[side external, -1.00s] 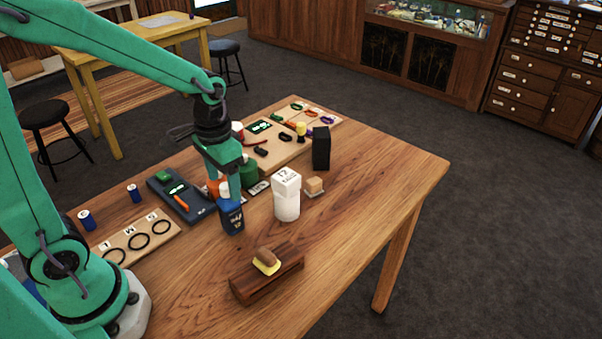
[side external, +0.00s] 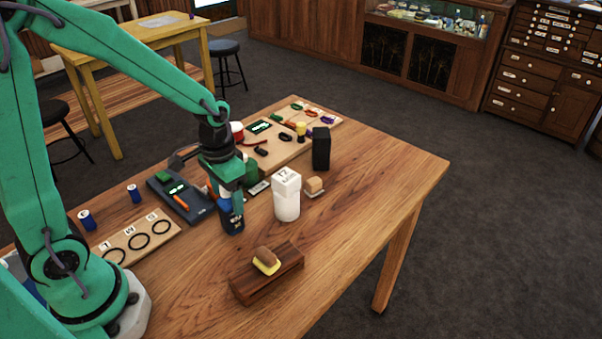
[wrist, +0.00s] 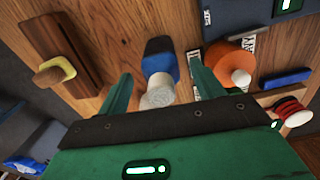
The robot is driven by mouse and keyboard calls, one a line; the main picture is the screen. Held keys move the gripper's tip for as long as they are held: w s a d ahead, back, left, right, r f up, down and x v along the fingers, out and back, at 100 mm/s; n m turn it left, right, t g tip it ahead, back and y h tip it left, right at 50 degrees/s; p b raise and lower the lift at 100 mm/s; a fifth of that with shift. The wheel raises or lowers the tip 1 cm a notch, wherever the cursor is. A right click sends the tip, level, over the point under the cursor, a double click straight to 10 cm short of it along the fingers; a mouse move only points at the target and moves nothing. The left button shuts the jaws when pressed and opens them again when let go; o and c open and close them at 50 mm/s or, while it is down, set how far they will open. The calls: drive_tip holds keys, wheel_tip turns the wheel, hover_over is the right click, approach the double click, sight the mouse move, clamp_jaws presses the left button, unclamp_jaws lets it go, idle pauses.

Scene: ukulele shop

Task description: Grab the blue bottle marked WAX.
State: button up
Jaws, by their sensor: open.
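The blue bottle (side external: 231,224) stands upright on the wooden table, dark blue with a pale mark that I cannot read clearly. In the wrist view the blue bottle (wrist: 161,60) shows from above with a pale round top. My gripper (side external: 232,207) is low at the bottle, and one green finger covers part of it in the side view. In the wrist view my gripper (wrist: 160,68) is open, with the bottle in the gap between its two fingers. I see no clear contact between fingers and bottle.
A white container (side external: 286,199) stands close to the right of the bottle. A wooden block (side external: 268,277) with a brush lies in front. A black box (side external: 321,148) stands behind. A dark tray (side external: 182,197) lies to the left. The table's right side is clear.

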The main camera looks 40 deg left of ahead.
sight(229, 203)
drive_tip(key=shift+f, duration=1.65)
drive_tip(key=shift+c, duration=0.2)
drive_tip(key=c, duration=1.1)
